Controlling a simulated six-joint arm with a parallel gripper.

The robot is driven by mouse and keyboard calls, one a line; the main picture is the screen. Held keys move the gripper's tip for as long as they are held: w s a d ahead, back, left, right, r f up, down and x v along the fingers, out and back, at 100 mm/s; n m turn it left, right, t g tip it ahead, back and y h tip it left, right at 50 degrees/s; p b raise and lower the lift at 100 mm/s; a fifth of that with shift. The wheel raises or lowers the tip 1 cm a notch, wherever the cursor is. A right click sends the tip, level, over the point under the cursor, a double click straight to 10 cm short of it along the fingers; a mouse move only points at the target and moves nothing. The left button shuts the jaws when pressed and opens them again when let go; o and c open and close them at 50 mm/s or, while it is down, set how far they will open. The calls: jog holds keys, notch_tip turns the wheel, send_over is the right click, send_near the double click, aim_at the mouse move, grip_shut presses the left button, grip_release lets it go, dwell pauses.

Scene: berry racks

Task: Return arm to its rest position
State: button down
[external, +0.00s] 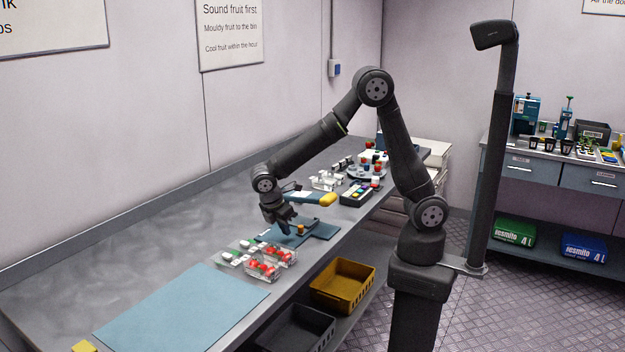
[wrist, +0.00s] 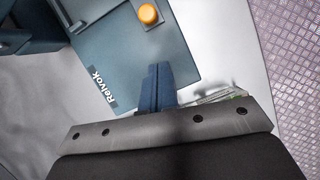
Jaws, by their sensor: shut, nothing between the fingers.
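My gripper (external: 283,226) hangs at the end of my bent arm, low over the workbench (external: 190,215). It is above the near-left part of a blue device (external: 318,232) with an orange knob on top. In the wrist view my gripper's blue fingers (wrist: 158,84) are closed together with nothing between them. The blue device's plate (wrist: 125,60), marked "Relvok", and its orange knob (wrist: 151,13) show beyond the fingertips. I cannot tell the exact gap between the fingers and the plate.
Clear punnets with red berries (external: 262,268) sit left of the device, beside a light blue mat (external: 185,308). A yellow-tipped tool (external: 327,199) and small jars (external: 375,165) stand behind. A yellow crate (external: 342,285) and a black crate (external: 298,328) are below the bench's edge. A dark post (external: 492,180) rises right.

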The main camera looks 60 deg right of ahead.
jog(key=s+v, duration=0.1)
jog(key=v, duration=0.8)
jog(key=x, duration=0.6)
jog(key=w+x, duration=0.1)
jog(key=x, duration=0.2)
jog(key=d, duration=0.3)
jog(key=s+d, duration=0.1)
jog(key=shift+d+f, duration=0.25)
jog(key=shift+d, duration=0.1)
jog(key=a, duration=0.4)
jog(key=w+a, duration=0.1)
jog(key=a, duration=0.2)
jog(key=shift+w+r, duration=0.1)
jog(key=shift+r, duration=0.25)
jog(key=s+d+r+v, duration=0.1)
jog(key=d+v, duration=0.2)
jog(key=v, duration=1.1)
jog(key=d+m, duration=0.3)
jog(key=d, duration=2)
jog(key=shift+d+r+m+t+y, duration=0.25)
jog(key=shift+r+m+t+y, duration=0.15)
jog(key=shift+r, duration=0.05)
